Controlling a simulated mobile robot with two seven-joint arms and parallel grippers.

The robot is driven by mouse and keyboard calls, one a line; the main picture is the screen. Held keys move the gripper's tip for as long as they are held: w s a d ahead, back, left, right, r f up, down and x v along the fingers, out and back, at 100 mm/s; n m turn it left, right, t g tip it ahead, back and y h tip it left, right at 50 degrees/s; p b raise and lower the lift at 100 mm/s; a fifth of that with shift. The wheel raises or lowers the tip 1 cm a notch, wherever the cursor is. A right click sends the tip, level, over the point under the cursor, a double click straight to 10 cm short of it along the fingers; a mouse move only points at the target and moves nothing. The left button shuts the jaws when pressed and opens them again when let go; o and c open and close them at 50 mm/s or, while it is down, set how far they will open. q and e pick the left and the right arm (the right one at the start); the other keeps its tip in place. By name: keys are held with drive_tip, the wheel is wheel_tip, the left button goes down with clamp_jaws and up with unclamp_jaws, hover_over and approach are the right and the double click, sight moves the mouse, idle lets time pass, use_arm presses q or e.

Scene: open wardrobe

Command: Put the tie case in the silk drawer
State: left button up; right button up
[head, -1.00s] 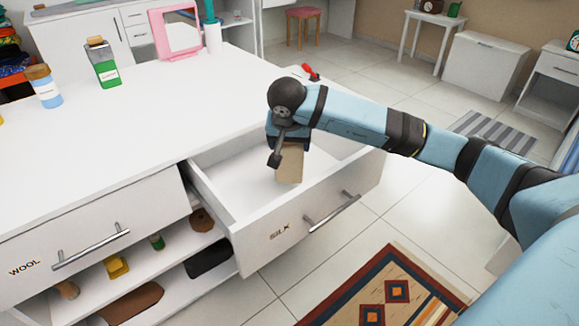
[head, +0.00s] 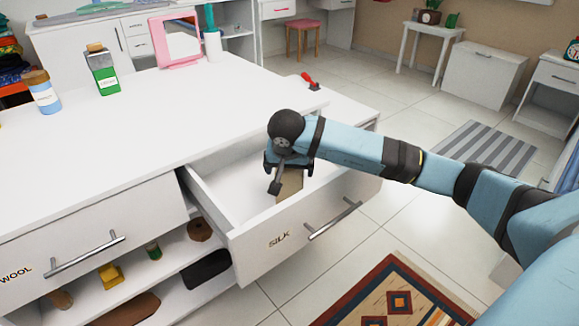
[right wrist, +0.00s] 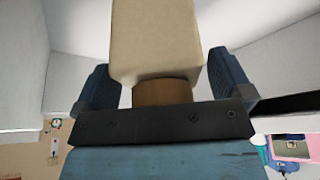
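The tie case, a cream-tan block (head: 290,184), hangs below my right gripper (head: 287,165) inside the open silk drawer (head: 225,190). The drawer front, labelled SILK, partly hides the inside, so I cannot tell whether the case touches the drawer floor. My left gripper is not in view.
A shut drawer labelled WOOL (head: 90,235) is to the left. Below, an open shelf (head: 180,255) holds several small items. A patterned rug (head: 390,300) lies in front.

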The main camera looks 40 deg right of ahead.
drive_tip(key=shift+r, duration=0.25)
use_arm(q)
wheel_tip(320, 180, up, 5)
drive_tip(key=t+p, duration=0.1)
drive_tip(key=p, duration=0.1)
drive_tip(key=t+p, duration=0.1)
drive_tip(key=p, duration=0.1)
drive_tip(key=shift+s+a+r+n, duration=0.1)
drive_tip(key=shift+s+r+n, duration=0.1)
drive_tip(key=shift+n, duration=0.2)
use_arm(e)
drive_tip(key=v, duration=1.2)
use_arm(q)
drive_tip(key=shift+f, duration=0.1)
use_arm(e)
drive_tip(key=shift+s+f, duration=0.1)
drive_tip(key=shift+f, duration=0.05)
